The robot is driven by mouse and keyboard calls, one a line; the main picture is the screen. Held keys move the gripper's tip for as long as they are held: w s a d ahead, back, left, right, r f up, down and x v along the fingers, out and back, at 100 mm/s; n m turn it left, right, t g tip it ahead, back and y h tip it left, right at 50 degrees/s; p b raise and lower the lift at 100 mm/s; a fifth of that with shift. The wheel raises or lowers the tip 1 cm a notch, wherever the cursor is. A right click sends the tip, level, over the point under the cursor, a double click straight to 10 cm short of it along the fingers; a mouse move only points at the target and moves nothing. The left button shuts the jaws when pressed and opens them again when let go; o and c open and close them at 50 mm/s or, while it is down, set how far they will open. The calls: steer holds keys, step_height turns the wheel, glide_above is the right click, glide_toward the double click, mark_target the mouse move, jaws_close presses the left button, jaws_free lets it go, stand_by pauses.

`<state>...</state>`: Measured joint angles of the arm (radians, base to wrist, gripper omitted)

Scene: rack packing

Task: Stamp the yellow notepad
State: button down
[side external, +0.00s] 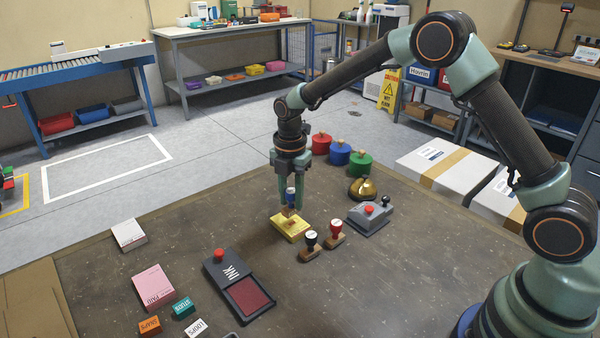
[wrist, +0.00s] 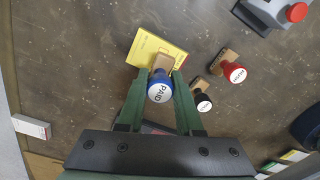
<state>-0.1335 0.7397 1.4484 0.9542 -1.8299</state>
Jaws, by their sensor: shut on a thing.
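The yellow notepad (side external: 290,228) lies flat on the table below my gripper; part of it shows in the wrist view (wrist: 148,50). My gripper (side external: 291,198) points down and is shut on a blue stamp (side external: 291,193) with a wooden base. In the wrist view the stamp's round top (wrist: 160,90) reads PAID, between the fingertips (wrist: 158,82). The stamp is over the notepad; I cannot tell if its base touches the paper. A dark ink pad (side external: 248,294) with a red surface lies open to the front left.
A black stamp (side external: 310,242) and a red stamp (side external: 334,230) stand just right of the notepad. A grey device (side external: 370,218) with a red button and a brass bell (side external: 362,188) stand farther right. A pink pad (side external: 153,287) and small boxes lie front left.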

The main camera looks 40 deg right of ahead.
steer(key=shift+r, duration=1.7)
